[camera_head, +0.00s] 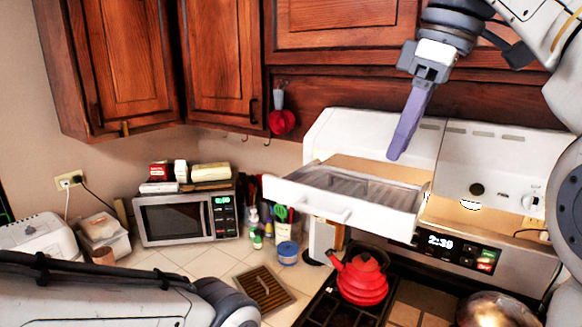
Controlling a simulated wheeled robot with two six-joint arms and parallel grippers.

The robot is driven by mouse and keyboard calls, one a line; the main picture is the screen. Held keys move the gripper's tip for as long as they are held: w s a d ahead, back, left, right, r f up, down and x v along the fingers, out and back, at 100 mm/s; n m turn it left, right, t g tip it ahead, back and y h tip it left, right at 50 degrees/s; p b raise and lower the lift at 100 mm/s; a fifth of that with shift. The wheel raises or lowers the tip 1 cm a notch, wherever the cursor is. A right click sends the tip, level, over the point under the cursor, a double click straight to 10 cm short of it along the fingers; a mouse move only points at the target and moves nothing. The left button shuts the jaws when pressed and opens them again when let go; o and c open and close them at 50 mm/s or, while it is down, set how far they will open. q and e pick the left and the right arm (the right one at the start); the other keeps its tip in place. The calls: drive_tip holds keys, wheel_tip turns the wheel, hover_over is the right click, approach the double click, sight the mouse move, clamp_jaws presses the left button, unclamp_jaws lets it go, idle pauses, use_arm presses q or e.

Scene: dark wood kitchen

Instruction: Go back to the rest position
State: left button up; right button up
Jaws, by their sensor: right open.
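My right gripper (400,146) hangs at the upper right with its purple fingers pointing down. It is open and nothing shows between its fingers. It is in front of the white hood unit (490,165), above the right part of a pulled-out white drawer (345,211). Whether it touches the drawer cannot be told. My left arm comes in at the lower left, and its gripper is not in view.
A red kettle (361,279) stands on the dark stove below the drawer. A metal pot (496,311) is at the lower right. Wooden cabinets (225,65) hang above.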

drive_tip(key=s+a+f+m+g, duration=0.1)
drive_tip(key=a+f, duration=0.4)
drive_tip(key=f, duration=0.3)
drive_tip(key=s+a+f+m, duration=0.1)
drive_tip(key=s+a+f, duration=0.1)
drive_tip(key=a+f, duration=0.45)
drive_tip(key=s+d+f+m+h, duration=0.1)
drive_tip(key=s+f, duration=0.6)
drive_tip(key=f, duration=0.3)
drive_tip(key=s+f+m+h, duration=0.1)
drive_tip(key=s+f, duration=0.6)
drive_tip(key=f, duration=0.4)
use_arm(q)
wheel_tip(320, 180, down, 18)
drive_tip(key=b, duration=1.8)
drive_tip(key=shift+w, duration=0.3)
use_arm(e)
wheel_tip(320, 180, down, 18)
drive_tip(key=shift+g, duration=0.4)
